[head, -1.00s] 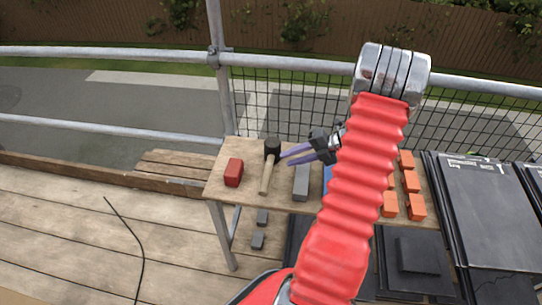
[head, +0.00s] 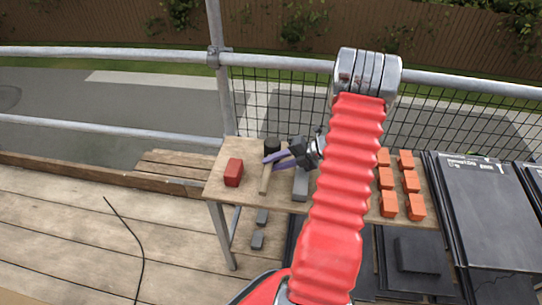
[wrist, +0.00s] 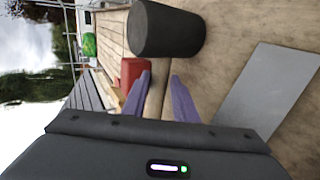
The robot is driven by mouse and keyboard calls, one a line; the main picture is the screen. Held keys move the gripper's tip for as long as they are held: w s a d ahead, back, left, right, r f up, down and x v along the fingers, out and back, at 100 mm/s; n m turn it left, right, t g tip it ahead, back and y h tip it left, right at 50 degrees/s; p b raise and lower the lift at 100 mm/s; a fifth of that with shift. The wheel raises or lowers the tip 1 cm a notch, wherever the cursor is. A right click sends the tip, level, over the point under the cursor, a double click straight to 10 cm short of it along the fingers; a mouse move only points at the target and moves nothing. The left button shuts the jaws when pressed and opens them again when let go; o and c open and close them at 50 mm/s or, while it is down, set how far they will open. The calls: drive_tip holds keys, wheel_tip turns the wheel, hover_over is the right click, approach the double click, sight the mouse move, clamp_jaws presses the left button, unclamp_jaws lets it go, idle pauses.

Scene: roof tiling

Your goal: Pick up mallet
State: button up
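In the wrist view a gap shows between the fingers (wrist: 160,80), and I cannot tell whether either one touches the handle.
A red block (head: 233,173) stands left of the mallet. A grey bar (head: 301,184) lies close on its right, under my gripper. Several orange blocks (head: 388,204) sit at the table's right end. A metal railing and mesh (head: 270,105) run behind the table.

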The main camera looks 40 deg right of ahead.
drive_tip(key=shift+x, duration=1.05)
clamp_jaws()
